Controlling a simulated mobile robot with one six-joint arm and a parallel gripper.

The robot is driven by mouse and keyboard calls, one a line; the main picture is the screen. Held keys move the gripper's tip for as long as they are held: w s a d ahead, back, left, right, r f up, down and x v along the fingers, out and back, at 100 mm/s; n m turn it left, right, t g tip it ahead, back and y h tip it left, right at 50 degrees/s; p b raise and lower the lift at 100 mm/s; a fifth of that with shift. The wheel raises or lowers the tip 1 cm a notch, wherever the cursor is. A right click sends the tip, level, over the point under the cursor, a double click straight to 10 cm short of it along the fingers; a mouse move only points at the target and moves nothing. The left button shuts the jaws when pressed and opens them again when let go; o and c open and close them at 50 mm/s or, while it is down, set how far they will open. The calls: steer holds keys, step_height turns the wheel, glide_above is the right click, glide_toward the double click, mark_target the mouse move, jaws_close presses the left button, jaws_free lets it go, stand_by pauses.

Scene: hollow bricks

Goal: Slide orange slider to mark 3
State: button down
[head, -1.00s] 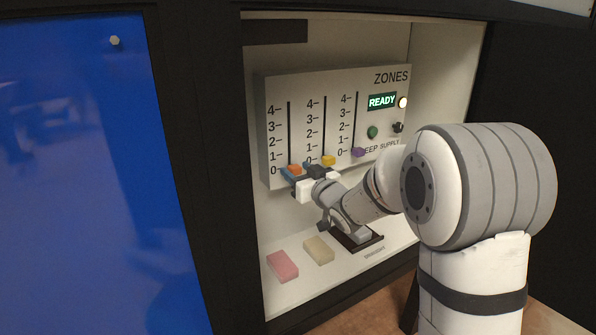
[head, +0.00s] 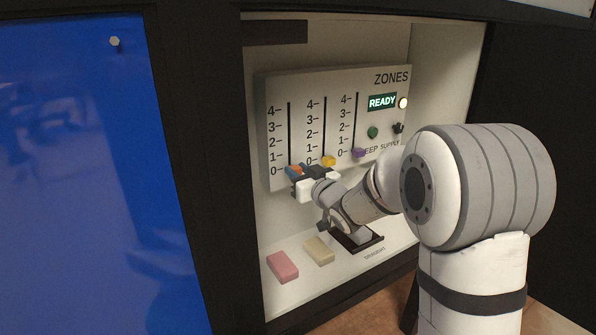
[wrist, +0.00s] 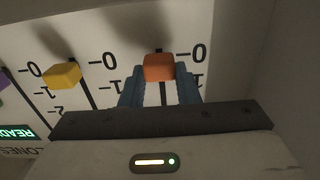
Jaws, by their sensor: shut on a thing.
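The orange slider (head: 296,169) is at the bottom of the leftmost track on the ZONES panel (head: 345,120), level with its 0 mark. In the wrist view the orange slider (wrist: 159,67) sits between the two blue fingers of my gripper (wrist: 160,84), which is shut on it. Mark 3 (head: 272,126) of that track is well above the slider, and the track up to it is clear. In the head view my gripper (head: 297,174) partly hides the slider's lower part.
A yellow slider (head: 328,161) and a purple slider (head: 358,153) sit near 0 on the other tracks. A READY display (head: 382,101), a green button (head: 372,132) and a black knob (head: 398,128) are at the right. A pink block (head: 282,267) and a beige block (head: 319,250) lie on the shelf below.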

step_height(320, 180, up, 12)
steer(key=p, duration=0.6)
steer(key=shift+r+p, duration=0.1)
steer(key=shift+p, duration=0.25)
steer(key=c, duration=1.1)
jaws_free()
